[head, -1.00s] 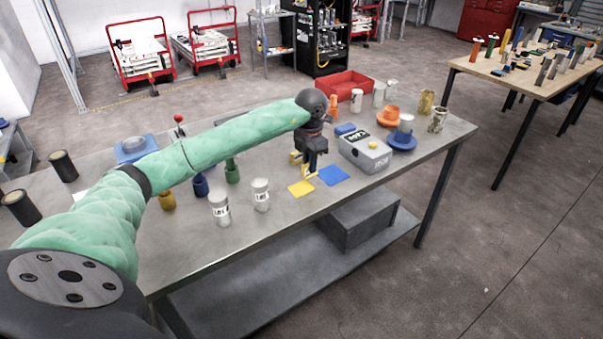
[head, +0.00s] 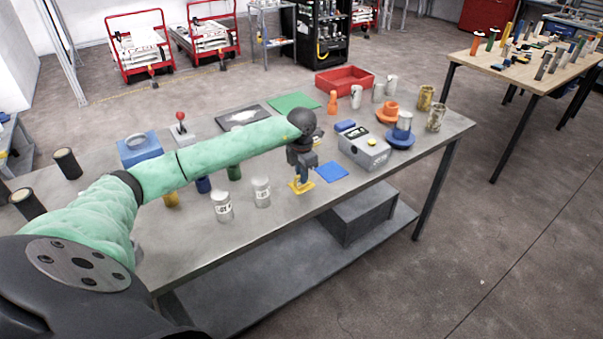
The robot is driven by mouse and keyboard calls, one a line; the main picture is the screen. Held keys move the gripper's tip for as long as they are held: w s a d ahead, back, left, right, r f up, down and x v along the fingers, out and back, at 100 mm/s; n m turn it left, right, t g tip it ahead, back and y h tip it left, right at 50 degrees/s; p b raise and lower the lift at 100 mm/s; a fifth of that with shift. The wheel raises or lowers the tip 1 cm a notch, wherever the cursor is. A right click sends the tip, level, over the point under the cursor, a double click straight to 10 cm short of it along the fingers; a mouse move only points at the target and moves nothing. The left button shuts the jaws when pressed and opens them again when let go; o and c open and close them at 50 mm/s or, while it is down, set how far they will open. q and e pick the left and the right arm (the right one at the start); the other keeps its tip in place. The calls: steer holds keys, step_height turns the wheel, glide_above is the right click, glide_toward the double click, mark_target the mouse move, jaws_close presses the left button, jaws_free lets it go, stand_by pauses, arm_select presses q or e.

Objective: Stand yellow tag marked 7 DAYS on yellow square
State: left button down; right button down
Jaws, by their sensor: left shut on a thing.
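My left gripper (head: 303,176) points down over the yellow square (head: 294,187) near the front edge of the grey workbench. It is shut on a small yellow piece, taken as the yellow tag, mostly hidden by the fingers and blending with the square below. The 7 DAYS marking cannot be read at this size. I cannot tell whether the tag touches the square or is a little above it. My right gripper is not in view.
A blue square (head: 332,172) lies just right of the gripper, with a grey box (head: 365,150) beyond it. Two white labelled jars (head: 222,207) (head: 261,192) stand to the left. A red bin (head: 345,80) and several cylinders stand farther back.

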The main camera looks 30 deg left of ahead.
arm_select(q)
steer(key=shift+f, duration=0.1)
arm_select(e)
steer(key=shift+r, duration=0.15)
arm_select(q)
steer(key=c, duration=1.4)
jaws_free()
steer(key=shift+c, duration=0.2)
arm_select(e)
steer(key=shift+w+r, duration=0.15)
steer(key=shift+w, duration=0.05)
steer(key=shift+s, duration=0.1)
